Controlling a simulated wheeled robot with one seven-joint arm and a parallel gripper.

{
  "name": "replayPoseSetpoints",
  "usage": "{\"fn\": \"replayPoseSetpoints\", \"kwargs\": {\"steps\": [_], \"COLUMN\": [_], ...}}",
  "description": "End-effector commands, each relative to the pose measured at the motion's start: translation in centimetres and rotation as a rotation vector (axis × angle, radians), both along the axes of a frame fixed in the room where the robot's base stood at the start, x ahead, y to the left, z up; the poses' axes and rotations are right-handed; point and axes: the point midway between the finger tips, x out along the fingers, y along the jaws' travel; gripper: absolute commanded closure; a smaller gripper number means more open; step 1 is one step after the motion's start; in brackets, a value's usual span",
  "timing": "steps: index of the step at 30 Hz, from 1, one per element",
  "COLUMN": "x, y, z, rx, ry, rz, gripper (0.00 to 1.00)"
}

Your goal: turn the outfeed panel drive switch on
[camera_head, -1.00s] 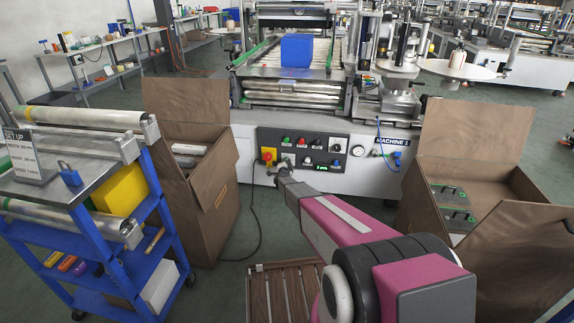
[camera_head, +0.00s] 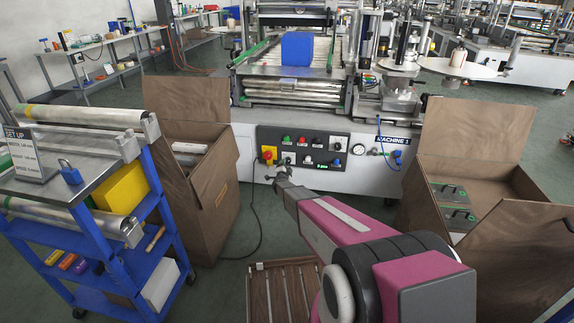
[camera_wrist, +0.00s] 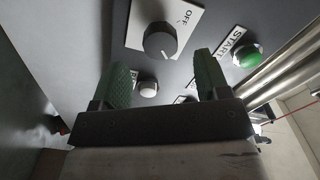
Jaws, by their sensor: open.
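A dark round knob (camera_wrist: 160,41) sits on a white plate marked OFF in the wrist view, with a pale pointer line on it. I cannot tell which panel name it bears. My gripper (camera_wrist: 160,64) is open, its two green fingers apart on either side of the space just below the knob, and nothing is between them. In the head view my gripper (camera_head: 282,170) is in front of the lower left part of the machine's control panel (camera_head: 322,151). The fingertips are too small there to judge contact.
A green START button (camera_wrist: 246,56) is right of the knob, and a white button (camera_wrist: 148,89) is below it. A red-and-yellow switch (camera_head: 268,154) is at the panel's left. Open brown boxes stand left (camera_head: 215,185) and right (camera_head: 500,235). A slatted crate (camera_head: 262,300) lies below my arm.

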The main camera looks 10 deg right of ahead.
Motion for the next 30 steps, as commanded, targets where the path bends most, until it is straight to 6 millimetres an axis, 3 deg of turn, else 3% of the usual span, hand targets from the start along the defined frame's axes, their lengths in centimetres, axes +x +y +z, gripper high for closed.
{"fn": "replayPoseSetpoints", "kwargs": {"steps": [3,9,21,26,30], "x": [-2.7,-5.0,-5.4,-6.6,-9.2], "y": [0.7,1.5,1.7,2.0,2.8], "z": [0.2,0.1,0.2,1.8,4.2], "rx": [0.000,0.000,-0.001,-0.027,-0.084], "ry": [0.000,0.000,0.003,0.069,0.203], "rz": [0.000,0.000,0.003,0.064,0.184], "gripper": [0.31,0.31,0.31,0.31,0.31]}}
